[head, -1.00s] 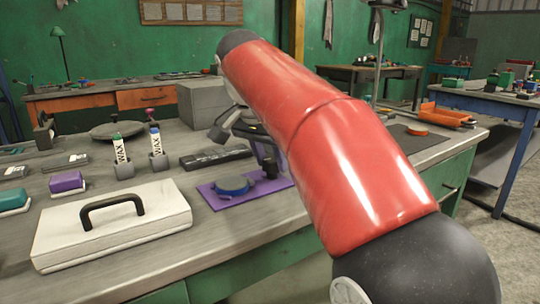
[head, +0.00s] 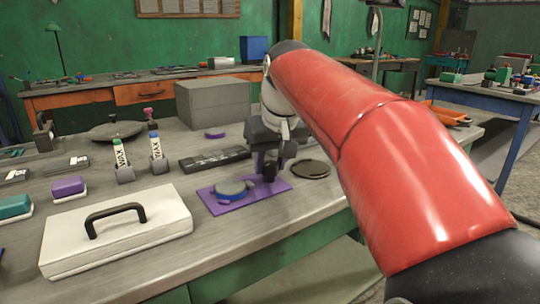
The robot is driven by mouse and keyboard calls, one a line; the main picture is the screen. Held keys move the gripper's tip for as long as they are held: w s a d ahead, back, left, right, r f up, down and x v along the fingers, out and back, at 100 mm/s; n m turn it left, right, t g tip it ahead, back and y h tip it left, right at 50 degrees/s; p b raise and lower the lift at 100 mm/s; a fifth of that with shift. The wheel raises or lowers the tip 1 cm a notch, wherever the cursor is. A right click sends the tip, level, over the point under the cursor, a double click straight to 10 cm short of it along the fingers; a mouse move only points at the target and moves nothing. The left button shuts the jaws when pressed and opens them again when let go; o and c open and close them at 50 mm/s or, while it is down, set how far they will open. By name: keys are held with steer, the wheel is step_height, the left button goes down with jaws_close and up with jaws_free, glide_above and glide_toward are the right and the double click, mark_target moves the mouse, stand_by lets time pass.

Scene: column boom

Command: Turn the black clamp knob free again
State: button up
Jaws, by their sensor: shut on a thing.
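My gripper (head: 268,172) points down over the right part of a purple mat (head: 216,207) on the bench. Its dark jaws are shut on a small black part, which I take to be the clamp knob. The jaws cover most of it, so its shape and how far it is turned cannot be told. A round blue piece (head: 231,187) lies on the mat just left of the gripper. My red arm reaches in from the lower right.
A grey box (head: 212,103) stands behind the gripper. Two wax tubes (head: 157,147) stand to the left. A dark round disc (head: 310,169) lies right of the mat, close to my arm.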

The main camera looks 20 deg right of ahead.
steer(key=n+y, duration=0.1)
steer(key=n, duration=0.2)
steer(key=n+g+y, duration=0.1)
steer(key=n, duration=0.2)
steer(key=shift+w+d, duration=0.1)
steer(key=shift+d, duration=0.1)
steer(key=n, duration=0.2)
steer(key=n+g+y, duration=0.1)
steer(key=n, duration=0.2)
steer(key=shift+w+y, duration=0.1)
steer(key=shift+y, duration=0.2)
steer(key=shift+n+g, duration=0.3)
steer(key=o, duration=1)
steer(key=shift+d+r, duration=0.1)
steer(key=v, duration=0.7)
steer(key=shift+r, duration=0.2)
steer(key=shift+d, duration=0.1)
